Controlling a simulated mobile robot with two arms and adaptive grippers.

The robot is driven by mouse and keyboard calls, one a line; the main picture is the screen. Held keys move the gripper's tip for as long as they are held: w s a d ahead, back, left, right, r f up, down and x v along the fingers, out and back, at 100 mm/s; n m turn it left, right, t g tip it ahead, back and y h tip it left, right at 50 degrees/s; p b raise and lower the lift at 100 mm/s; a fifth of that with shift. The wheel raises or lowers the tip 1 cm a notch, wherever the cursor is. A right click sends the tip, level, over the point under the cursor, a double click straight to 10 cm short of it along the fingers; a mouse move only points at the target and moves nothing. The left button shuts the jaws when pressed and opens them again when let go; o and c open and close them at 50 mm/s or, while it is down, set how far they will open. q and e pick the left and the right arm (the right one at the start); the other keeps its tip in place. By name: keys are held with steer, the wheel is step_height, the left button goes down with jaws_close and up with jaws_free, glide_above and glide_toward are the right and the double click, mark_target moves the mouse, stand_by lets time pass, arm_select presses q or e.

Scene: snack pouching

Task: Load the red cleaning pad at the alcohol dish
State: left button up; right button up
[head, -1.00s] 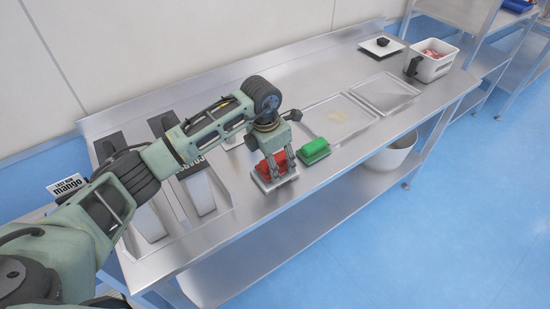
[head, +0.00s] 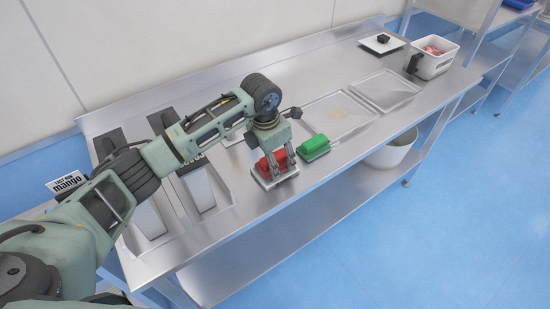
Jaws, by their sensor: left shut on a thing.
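The red cleaning pad (head: 267,167) is at a small pale dish or tray (head: 286,180) on the steel table, near its front edge. My left gripper (head: 278,169) is shut on the red pad from above, its fingers on either side of it. I cannot tell whether the pad touches the dish. Another pale item (head: 232,138) behind my arm is mostly hidden; I cannot tell which dish holds alcohol. My right gripper is not in view.
Two shallow trays (head: 385,103) lie to the right on the steel table (head: 262,218). A white bin (head: 432,68) and a plate with a dark block (head: 382,40) stand at the far right.

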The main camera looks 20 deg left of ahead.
mark_target(277, 155)
arm_select(q)
steer(key=shift+f, duration=0.35)
steer(key=shift+b, duration=0.35)
stand_by(0.5)
steer(key=shift+s+f+b, duration=0.15)
steer(key=shift+f+b, duration=0.05)
steer(key=shift+b, duration=0.1)
stand_by(1.1)
steer(key=shift+s+f, duration=0.15)
steer(key=shift+f, duration=0.05)
stand_by(1.2)
steer(key=shift+r, duration=0.15)
steer(key=shift+w+r+p, duration=0.15)
steer(key=shift+r+p, duration=0.2)
steer(key=shift+r, duration=0.35)
steer(key=shift+w+r+p, duration=0.1)
steer(key=shift+r+p, duration=0.2)
steer(key=shift+r, duration=0.4)
steer(key=shift+r+p, duration=1.05)
steer(key=shift+r, duration=1.2)
